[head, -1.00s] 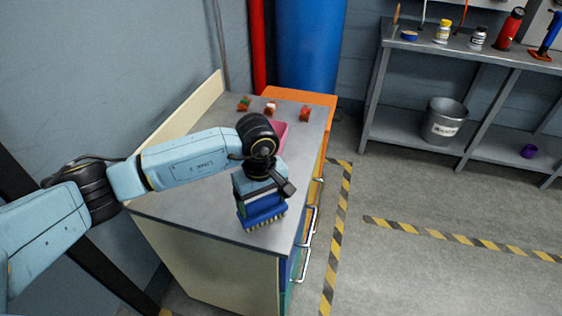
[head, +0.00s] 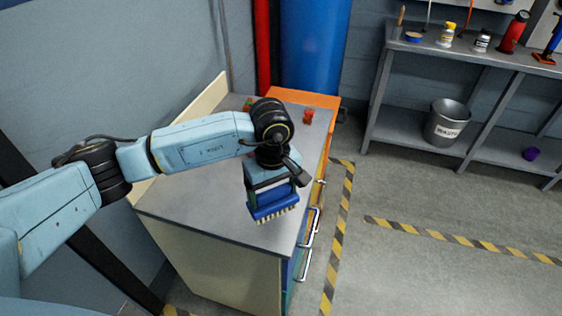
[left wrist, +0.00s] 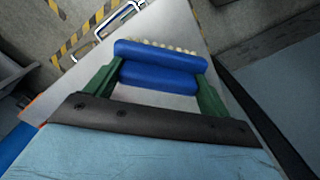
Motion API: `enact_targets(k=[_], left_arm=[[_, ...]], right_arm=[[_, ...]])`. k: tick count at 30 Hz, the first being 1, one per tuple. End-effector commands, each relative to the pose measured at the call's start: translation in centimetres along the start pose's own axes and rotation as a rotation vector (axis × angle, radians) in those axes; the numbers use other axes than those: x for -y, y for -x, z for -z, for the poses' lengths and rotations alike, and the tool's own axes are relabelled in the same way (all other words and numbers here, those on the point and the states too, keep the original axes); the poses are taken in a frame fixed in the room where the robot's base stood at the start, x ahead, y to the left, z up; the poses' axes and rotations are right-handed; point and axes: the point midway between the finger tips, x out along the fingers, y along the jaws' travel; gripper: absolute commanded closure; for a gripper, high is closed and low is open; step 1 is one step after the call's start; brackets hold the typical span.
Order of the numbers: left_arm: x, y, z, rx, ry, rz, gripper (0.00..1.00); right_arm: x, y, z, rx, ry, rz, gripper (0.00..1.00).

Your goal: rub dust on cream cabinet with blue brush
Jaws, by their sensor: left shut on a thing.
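The cream cabinet (head: 222,262) has a grey top (head: 185,205) and stands against the blue wall. My left gripper (head: 270,195) is shut on the blue brush (head: 274,209), just above the front right part of the top. The brush's pale bristles point down in the head view; I cannot tell whether they touch the top. In the left wrist view the blue brush (left wrist: 160,77) lies between the two green fingers. I cannot make out any dust. My right gripper is not in view.
Small red and green items (head: 308,116) lie at the back of the cabinet top. Handled drawers (head: 308,245) face right. A blue barrel (head: 314,45) and red pipe stand behind. A grey shelf (head: 425,125) with a bucket (head: 447,122) is at right. The striped floor between is clear.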

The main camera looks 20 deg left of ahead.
Motion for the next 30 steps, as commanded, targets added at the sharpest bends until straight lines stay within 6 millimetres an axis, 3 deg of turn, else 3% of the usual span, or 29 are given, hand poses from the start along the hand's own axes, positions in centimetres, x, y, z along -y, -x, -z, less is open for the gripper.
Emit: enact_targets(k=[7, 26, 30], left_arm=[[0.1, 2.3, 0.1, 0.000, 0.002, -0.001, 0.40], [0.1, 2.6, 0.1, 0.000, 0.002, -0.001, 0.40], [0.3, 4.4, 0.3, -0.001, -0.043, -0.003, 0.40]], right_arm=[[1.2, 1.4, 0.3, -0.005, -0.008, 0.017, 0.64], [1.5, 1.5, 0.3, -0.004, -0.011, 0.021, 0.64], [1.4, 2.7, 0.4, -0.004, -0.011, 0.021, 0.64]])
